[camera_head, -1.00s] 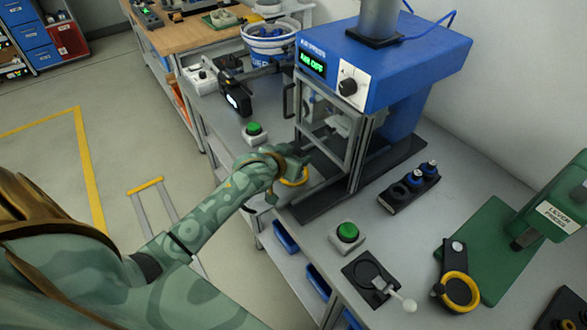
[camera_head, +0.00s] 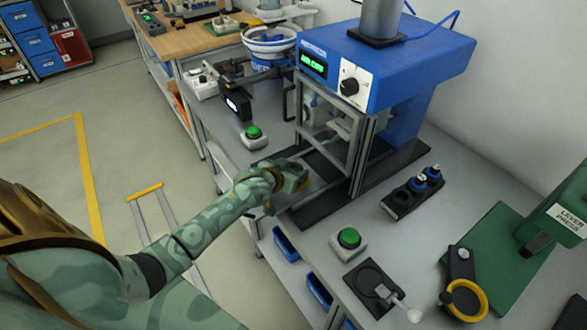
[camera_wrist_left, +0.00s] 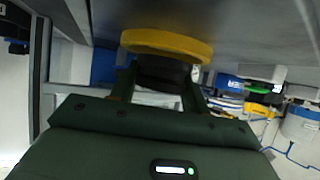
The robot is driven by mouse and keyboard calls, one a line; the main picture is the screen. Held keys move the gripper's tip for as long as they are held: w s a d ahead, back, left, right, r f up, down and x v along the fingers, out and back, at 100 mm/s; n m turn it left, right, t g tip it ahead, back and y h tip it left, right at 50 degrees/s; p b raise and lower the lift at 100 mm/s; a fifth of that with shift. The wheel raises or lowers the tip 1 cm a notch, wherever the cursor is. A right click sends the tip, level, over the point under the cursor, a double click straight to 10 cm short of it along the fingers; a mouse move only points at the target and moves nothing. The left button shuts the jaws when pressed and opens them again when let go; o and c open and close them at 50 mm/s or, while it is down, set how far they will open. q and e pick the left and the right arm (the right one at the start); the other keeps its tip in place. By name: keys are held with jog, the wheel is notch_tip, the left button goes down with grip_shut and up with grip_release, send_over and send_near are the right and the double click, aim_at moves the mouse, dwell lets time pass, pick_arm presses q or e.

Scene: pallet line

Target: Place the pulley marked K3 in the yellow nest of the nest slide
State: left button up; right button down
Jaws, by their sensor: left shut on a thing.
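My left gripper (camera_head: 295,184) is at the front end of the nest slide (camera_head: 310,208), a dark plate running under the blue air press. In the left wrist view its fingers (camera_wrist_left: 160,82) are shut on a dark round pulley (camera_wrist_left: 160,70). The yellow nest (camera_wrist_left: 165,44) shows as a yellow ring right against the pulley's far side. I cannot tell whether the pulley is seated in it. The K3 mark is not readable. In the head view the gripper hides the pulley and the nest. My right gripper is not in view.
The air press (camera_head: 390,60) reads AIR OFF. A black rack (camera_head: 398,205) holds blue-topped parts right of the slide. Green buttons stand on the grey bench (camera_head: 350,237) (camera_head: 253,133). A yellow ring (camera_head: 466,300) lies by the green lever press (camera_head: 490,245).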

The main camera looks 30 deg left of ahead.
aim_at(297, 166)
pick_arm(q)
jog(key=shift+f, duration=0.25)
jog(key=o, duration=1.1)
jog(key=shift+c, duration=0.2)
jog(key=shift+r, duration=0.1)
jog(key=s+r+p, duration=0.1)
jog(key=s+r, duration=0.1)
jog(key=shift+s+r+p, duration=0.3)
jog(key=shift+r+p, duration=0.1)
jog(key=p+v, duration=0.2)
jog(key=v, duration=0.5)
jog(key=shift+s, duration=0.3)
jog(key=shift+s+r, duration=0.3)
jog(key=shift+s, duration=0.35)
jog(key=shift+d, duration=0.1)
